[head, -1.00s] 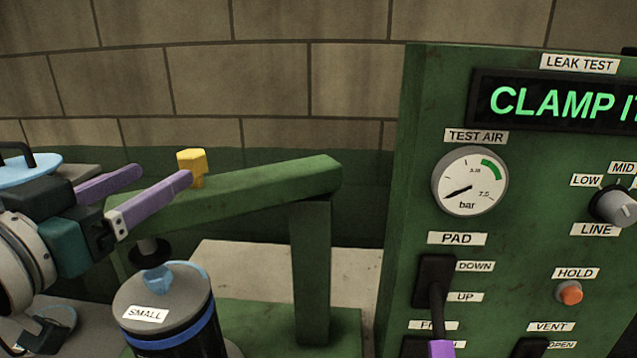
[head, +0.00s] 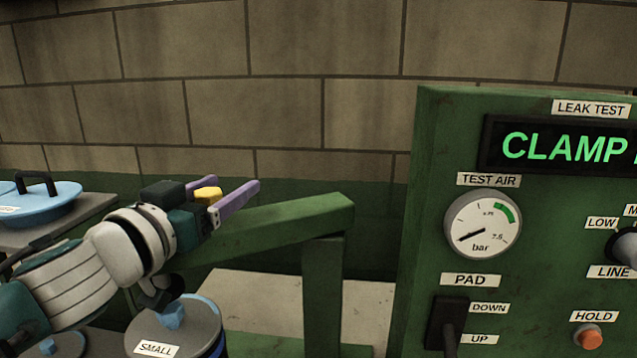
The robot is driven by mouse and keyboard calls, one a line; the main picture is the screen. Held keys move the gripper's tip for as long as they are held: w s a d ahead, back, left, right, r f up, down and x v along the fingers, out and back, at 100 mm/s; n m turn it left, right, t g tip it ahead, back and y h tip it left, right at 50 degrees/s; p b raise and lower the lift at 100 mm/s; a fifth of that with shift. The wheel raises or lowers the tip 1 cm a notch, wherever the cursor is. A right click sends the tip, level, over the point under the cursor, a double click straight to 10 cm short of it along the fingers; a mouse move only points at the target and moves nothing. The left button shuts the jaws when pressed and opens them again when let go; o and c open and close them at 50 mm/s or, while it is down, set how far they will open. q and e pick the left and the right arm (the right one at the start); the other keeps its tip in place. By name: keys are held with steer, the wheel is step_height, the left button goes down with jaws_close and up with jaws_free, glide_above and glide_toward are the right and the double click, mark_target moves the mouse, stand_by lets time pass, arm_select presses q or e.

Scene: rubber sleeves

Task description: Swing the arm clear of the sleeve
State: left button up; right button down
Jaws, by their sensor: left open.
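The sleeve assembly labelled SMALL stands upright at the lower left of the head view. Its grey disc (head: 196,327) with a small blue knob (head: 172,316) shows on top. The yellow knob (head: 208,194) on the beam shows between the fingers, partly covered by the near one. I cannot tell whether they touch it. My right gripper is out of view.
The green leak test panel (head: 405,250) stands at the right, with its PAD lever (head: 449,340) at the bottom. A blue lid with a dark handle (head: 45,205) lies at the far left. Clear wall lies above my left gripper.

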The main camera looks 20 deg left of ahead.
arm_select(q)
steer(key=shift+c, duration=0.2)
jaws_close()
stand_by(0.3)
stand_by(0.8)
